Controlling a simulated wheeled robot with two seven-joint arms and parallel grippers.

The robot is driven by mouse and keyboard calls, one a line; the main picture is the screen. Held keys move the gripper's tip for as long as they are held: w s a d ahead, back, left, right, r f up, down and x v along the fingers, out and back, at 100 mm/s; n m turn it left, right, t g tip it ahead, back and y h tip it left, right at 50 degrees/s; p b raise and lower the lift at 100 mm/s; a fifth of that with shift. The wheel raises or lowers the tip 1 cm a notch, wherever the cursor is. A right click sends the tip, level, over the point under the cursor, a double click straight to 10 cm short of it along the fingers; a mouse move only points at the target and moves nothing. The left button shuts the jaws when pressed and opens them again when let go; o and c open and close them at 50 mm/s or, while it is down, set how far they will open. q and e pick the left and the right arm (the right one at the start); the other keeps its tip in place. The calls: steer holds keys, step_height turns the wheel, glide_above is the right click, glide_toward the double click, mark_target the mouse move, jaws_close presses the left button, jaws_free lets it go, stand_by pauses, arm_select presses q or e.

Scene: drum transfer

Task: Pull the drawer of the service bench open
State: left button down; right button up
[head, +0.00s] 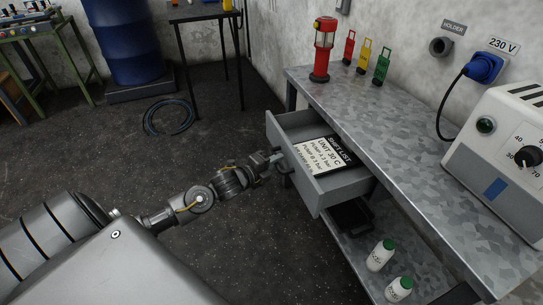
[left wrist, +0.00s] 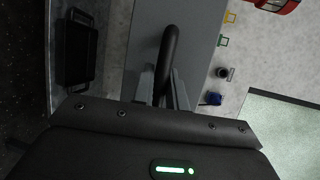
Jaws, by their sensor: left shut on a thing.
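The service bench (head: 420,150) has a mottled grey metal top and stands along the wall at the right. Its grey drawer (head: 333,188) is pulled out from the bench front, and a black and white shift list (head: 322,155) lies inside. My left gripper (head: 277,165) is at the drawer front, shut on the dark handle (head: 286,177). In the left wrist view the curved black handle (left wrist: 169,55) sits between the fingers (left wrist: 162,88), against the grey drawer front. My right gripper is not in view.
A red lantern (head: 323,50), several coloured tags (head: 381,66) and a white control box (head: 500,150) stand on the bench. Two white bottles (head: 380,255) and a black tray (head: 350,217) are on the lower shelf. A coiled hose (head: 168,117) lies on otherwise open floor.

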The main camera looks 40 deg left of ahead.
arm_select(q)
steer(key=shift+s+a, duration=0.2)
steer(key=shift+s, duration=0.1)
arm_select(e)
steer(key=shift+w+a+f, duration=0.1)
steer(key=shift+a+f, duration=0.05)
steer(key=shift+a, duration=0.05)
arm_select(q)
steer(key=c, duration=1.4)
jaws_free()
steer(key=v, duration=1.1)
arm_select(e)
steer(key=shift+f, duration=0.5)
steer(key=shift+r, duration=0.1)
